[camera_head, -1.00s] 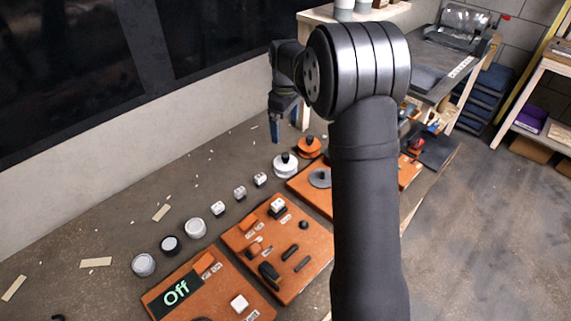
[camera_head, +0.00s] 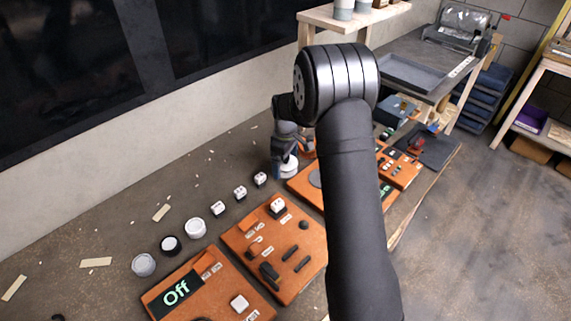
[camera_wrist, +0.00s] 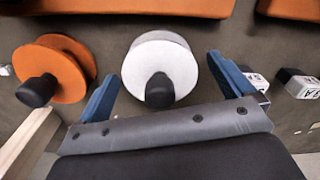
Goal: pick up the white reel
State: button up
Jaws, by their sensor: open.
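The white reel (camera_wrist: 165,55) with a dark knob on top stands on the table, in the upper middle of the wrist view. In the head view the white reel (camera_head: 289,170) is partly hidden by my gripper. My gripper (camera_wrist: 168,92) is open, with one blue finger on each side of the reel's near part. The reel appears between the fingertips or just beyond them; contact cannot be told. In the head view my gripper (camera_head: 279,168) is low at the reel.
An orange reel (camera_wrist: 55,68) with a dark knob stands close to the left in the wrist view. Small white-and-black blocks (camera_wrist: 298,84) lie to the right. Orange boards (camera_head: 278,245) with fittings lie nearby. A wooden shelf (camera_head: 352,17) stands behind.

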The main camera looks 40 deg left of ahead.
jog(key=shift+f, duration=0.15)
jog(key=c, duration=1.1)
jog(key=shift+o, duration=0.2)
notch_tip(320, 180, up, 5)
jog(key=shift+w+d+f, duration=0.1)
jog(key=shift+f, duration=0.1)
jog(key=w+d+r+n, duration=0.1)
jog(key=d+n, duration=0.2)
jog(key=d, duration=0.1)
jog(key=w+d+r+n, duration=0.1)
jog(key=d+r+n, duration=0.1)
jog(key=d+n, duration=0.1)
jog(key=w+d+r+n, duration=0.1)
jog(key=d+r+n, duration=0.1)
jog(key=d, duration=0.3)
jog(key=shift+d+n, duration=0.3)
jog(key=shift+n, duration=0.2)
jog(key=shift+f, duration=2.8)
